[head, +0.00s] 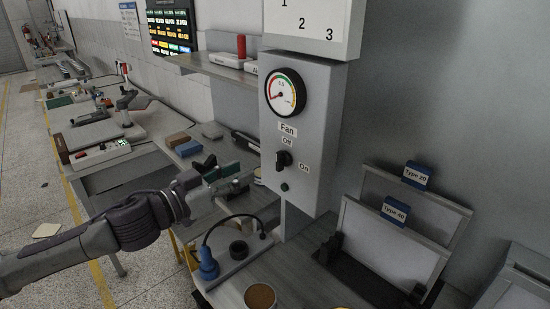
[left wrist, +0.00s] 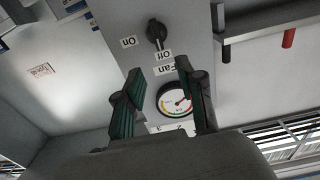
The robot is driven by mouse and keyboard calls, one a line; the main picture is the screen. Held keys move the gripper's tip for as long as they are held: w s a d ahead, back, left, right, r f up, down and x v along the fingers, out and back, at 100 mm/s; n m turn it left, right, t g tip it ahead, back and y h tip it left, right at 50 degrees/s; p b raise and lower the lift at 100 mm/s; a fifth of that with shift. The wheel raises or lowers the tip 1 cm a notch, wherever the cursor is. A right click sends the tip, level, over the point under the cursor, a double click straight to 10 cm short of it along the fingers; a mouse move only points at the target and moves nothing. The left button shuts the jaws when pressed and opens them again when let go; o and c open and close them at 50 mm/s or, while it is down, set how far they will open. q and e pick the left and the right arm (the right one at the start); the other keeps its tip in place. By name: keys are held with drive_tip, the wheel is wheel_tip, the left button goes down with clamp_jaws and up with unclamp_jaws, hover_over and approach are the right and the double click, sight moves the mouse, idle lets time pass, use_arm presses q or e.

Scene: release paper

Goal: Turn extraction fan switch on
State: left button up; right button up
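The fan switch (head: 283,160) is a black knob on the front of a grey control box (head: 325,130). An "Off" label sits above it and an "On" label to its right. The knob appears to point to "Off". In the left wrist view the scene is upside down, and the knob (left wrist: 156,32) shows beyond the fingertips, pointing at "Off". My left gripper (head: 228,180) is left of the box, apart from the knob. Its two green-padded fingers (left wrist: 157,78) are spread and empty. My right gripper is in neither view.
A round gauge (head: 285,91) is above the switch, and a small green button (head: 284,187) below it. A blue plug with a cable (head: 208,264) lies on the bench under the box. Panels labelled "Type 20" (head: 417,175) and "Type 40" (head: 395,209) stand right.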

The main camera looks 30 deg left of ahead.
sight(277, 155)
use_arm(q)
drive_tip(key=shift+r+x, duration=0.2)
drive_tip(key=shift+x, duration=2.6)
drive_tip(key=p+x, duration=0.3)
drive_tip(key=shift+w, duration=0.25)
drive_tip(key=shift+w+d+f+p, duration=0.1)
drive_tip(key=shift+w+d+p, duration=0.1)
drive_tip(key=shift+w, duration=0.2)
drive_tip(key=shift+w+d+f+p, duration=0.15)
drive_tip(key=shift+w+d+p, duration=0.05)
drive_tip(key=shift+w, duration=0.25)
drive_tip(key=shift+c, duration=0.3)
drive_tip(key=shift+s+a+r, duration=0.1)
drive_tip(key=shift+s, duration=0.1)
clamp_jaws()
